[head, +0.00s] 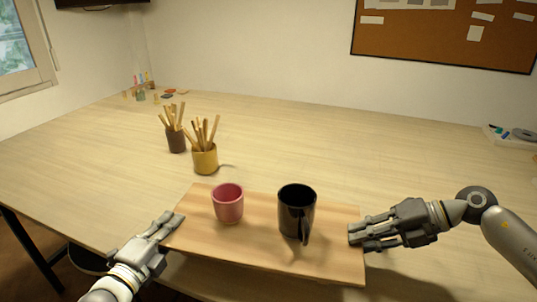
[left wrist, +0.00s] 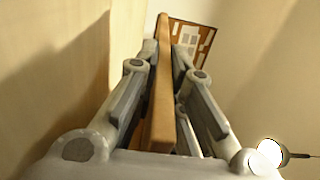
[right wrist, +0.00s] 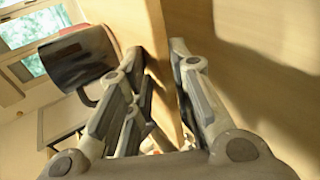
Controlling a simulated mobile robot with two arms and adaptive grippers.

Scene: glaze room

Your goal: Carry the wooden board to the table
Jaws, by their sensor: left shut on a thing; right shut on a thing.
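The wooden board (head: 262,246) is level in front of me, at the near edge of the light wooden table (head: 330,140). A pink cup (head: 228,205) and a black mug (head: 297,210) stand upright on it, the mug's handle towards me. My left gripper (head: 172,228) is shut on the board's left end; the left wrist view shows the board (left wrist: 162,110) edge-on between the fingers. My right gripper (head: 358,236) is shut on the right end, and the board (right wrist: 160,70) also shows between its fingers. I cannot tell whether the board touches the table.
A brown pot (head: 176,142) and a yellow pot (head: 205,160) of wooden tools stand on the table beyond the board. Small bottles (head: 141,84) are at the far left corner, and a white tray (head: 497,134) is at the right. The middle and right of the tabletop are clear.

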